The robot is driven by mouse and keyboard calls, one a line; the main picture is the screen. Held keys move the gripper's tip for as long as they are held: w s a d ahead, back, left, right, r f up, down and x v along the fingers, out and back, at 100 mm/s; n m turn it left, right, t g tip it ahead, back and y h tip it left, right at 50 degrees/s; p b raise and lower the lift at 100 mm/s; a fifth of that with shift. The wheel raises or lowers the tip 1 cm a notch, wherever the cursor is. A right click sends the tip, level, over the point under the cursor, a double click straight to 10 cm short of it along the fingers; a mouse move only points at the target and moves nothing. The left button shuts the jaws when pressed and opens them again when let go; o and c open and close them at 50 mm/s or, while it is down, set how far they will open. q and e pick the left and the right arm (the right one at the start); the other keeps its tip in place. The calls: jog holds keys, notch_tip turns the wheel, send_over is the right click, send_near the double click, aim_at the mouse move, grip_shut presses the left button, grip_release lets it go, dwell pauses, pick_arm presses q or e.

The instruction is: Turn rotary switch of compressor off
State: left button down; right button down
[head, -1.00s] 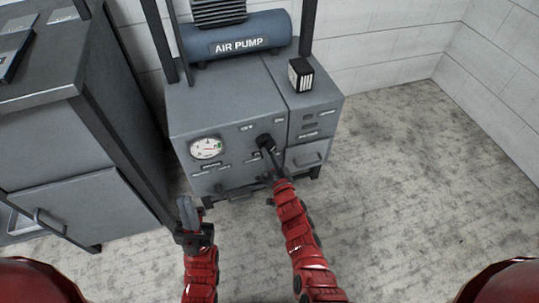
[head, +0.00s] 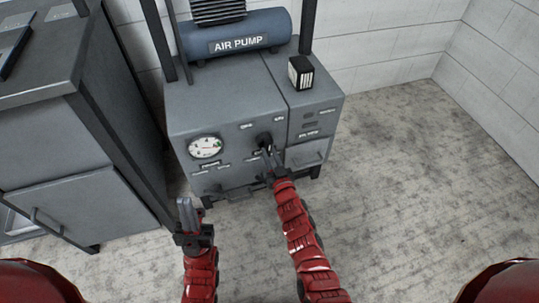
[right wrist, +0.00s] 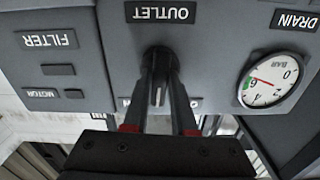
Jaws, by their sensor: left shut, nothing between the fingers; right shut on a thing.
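The grey compressor (head: 225,108) stands against the back wall with a blue air pump tank (head: 240,42) on top. Its dark rotary switch (head: 264,138) is on the front panel, right of the round gauge (head: 205,147). My right gripper (head: 267,150) is shut on the switch. In the right wrist view the two fingers (right wrist: 161,92) sit on either side of the knob (right wrist: 158,60), below the upside-down OUTLET label. The fingers hide part of the knob. My left gripper (head: 185,208) is shut and empty, in front of the compressor's lower left corner.
A grey cabinet (head: 55,120) with handled fronts stands to the left of the compressor. A small black box (head: 301,73) with a white striped face is on the compressor's top right. The concrete floor (head: 410,180) to the right is clear.

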jog(key=n+b, duration=0.1)
jog(key=n, duration=0.3)
jog(key=shift+f+n+b, duration=0.1)
jog(key=shift+n+b, duration=0.2)
jog(key=shift+b, duration=0.05)
jog(key=shift+d+n+b, duration=0.1)
jog(key=shift+n+b, duration=0.5)
jog(key=shift+n, duration=1)
jog(key=c, duration=0.7)
grip_release()
jog(key=p+v, duration=0.3)
jog(key=v, duration=1.4)
jog(key=shift+s+d+p, duration=0.1)
jog(key=shift+s+p, duration=0.1)
jog(key=shift+p, duration=0.15)
